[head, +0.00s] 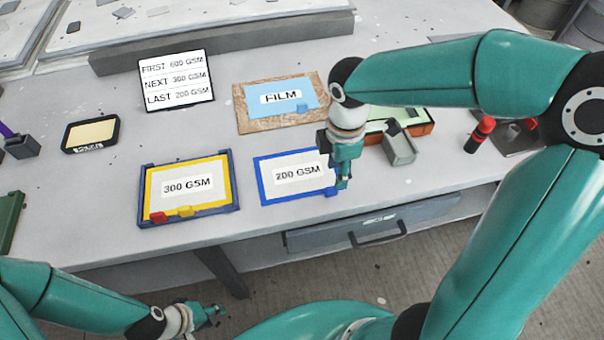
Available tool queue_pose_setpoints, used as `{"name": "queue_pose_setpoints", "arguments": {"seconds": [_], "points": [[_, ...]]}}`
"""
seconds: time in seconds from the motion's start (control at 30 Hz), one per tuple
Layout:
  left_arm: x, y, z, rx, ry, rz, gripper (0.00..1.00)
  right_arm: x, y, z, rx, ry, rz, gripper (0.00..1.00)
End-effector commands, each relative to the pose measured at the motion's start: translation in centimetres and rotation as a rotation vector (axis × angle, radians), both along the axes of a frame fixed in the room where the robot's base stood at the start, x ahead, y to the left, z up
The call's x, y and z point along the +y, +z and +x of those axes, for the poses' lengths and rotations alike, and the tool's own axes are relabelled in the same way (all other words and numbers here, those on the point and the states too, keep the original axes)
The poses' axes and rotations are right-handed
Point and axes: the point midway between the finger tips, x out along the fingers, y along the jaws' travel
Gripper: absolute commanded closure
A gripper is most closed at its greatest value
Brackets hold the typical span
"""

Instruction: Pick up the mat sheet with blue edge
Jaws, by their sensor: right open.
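The mat sheet with blue edge (288,192) lies flat on the table and is labelled 200 GSM. It has a small blue tab (331,193) at its near right corner. My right gripper (343,182) points down at the sheet's right edge, close to the tab, and hides part of that edge. It is open; I cannot tell whether it touches the sheet. My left gripper (213,312) is low in front of the table, well away from the sheet, and its opening is unclear.
A yellow-edged 300 GSM sheet (190,170) sits in a blue tray to the left. A blue FILM sheet (265,92) lies on a brown board behind. A sign (176,80) lists 600, 300, 200 GSM. A grey block (399,148) and a red-capped item (482,132) are right.

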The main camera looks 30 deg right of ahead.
Motion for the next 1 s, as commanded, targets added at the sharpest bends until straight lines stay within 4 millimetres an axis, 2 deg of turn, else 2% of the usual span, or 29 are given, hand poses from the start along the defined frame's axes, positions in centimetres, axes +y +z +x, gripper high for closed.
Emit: {"name": "queue_pose_setpoints", "arguments": {"seconds": [0.1, 0.27, 0.6, 0.87, 0.9, 1.0], "points": [[0.0, -0.1, 0.0, 0.000, 0.000, 0.000, 0.60, 0.0, -1.2, -0.1, 0.001, 0.000, 0.000, 0.58], [0.0, -0.1, 0.0, 0.000, 0.000, 0.000, 0.60, 0.1, -2.0, -0.1, 0.002, -0.001, 0.000, 0.58], [0.0, -0.1, 0.0, 0.000, 0.000, 0.000, 0.60, 0.5, -6.2, -0.2, 0.002, -0.003, 0.000, 0.58], [0.0, -0.1, 0.0, 0.000, 0.000, 0.000, 0.60, 0.5, -6.6, -0.2, -0.001, -0.002, 0.001, 0.58], [0.0, -0.1, 0.0, 0.000, 0.000, 0.000, 0.60, 0.5, -6.6, -0.2, -0.001, -0.002, 0.001, 0.60], [0.0, -0.1, 0.0, 0.000, 0.000, 0.000, 0.60, 0.5, -6.6, -0.2, -0.001, -0.002, 0.001, 0.77]]}}
